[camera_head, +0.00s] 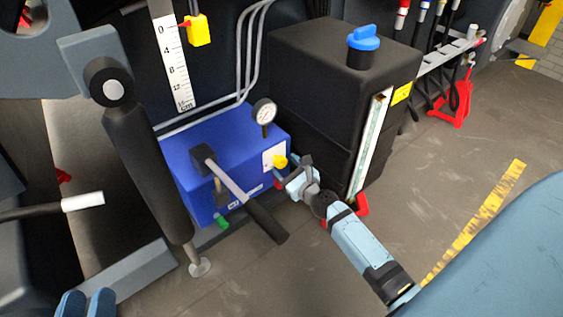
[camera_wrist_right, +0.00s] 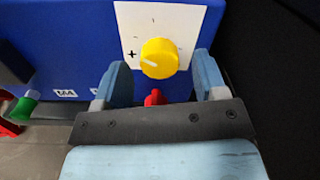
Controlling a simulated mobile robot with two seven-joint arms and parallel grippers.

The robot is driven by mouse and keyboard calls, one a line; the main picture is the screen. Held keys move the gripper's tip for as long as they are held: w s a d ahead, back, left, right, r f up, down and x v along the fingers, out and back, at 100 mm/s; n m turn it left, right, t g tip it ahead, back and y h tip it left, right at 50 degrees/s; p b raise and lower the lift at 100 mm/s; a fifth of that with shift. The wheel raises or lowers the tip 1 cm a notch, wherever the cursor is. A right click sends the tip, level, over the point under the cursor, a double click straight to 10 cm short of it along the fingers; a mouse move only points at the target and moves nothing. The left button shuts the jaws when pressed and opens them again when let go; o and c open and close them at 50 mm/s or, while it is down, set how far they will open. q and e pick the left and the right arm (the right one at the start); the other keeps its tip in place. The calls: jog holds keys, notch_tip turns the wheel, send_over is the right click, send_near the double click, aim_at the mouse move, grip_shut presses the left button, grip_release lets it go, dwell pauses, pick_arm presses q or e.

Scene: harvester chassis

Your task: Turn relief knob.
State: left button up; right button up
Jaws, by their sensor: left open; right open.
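The yellow relief knob (camera_head: 280,161) sits on a white plate (camera_head: 268,158) on the front of the blue pump box (camera_head: 185,165). In the right wrist view the knob (camera_wrist_right: 159,58) has a white mark pointing left, toward a "+" sign. My right gripper (camera_head: 289,172) is open in front of the knob. In its wrist view, the blue fingers of the gripper (camera_wrist_right: 161,66) stand on either side of the knob, with gaps; whether their tips reach its depth is unclear. My left gripper (camera_head: 87,304) is open and empty at the bottom left edge, far from the box.
A dark pump lever (camera_head: 265,217) juts from the box, left of my right gripper. A gauge (camera_head: 264,111) stands on top. A black tank (camera_head: 340,90) with a blue cap (camera_head: 363,38) is close on the right. A small red part (camera_wrist_right: 154,98) shows below the knob.

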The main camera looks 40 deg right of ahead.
jog(key=shift+w, duration=1.1)
jog(key=c, duration=0.9)
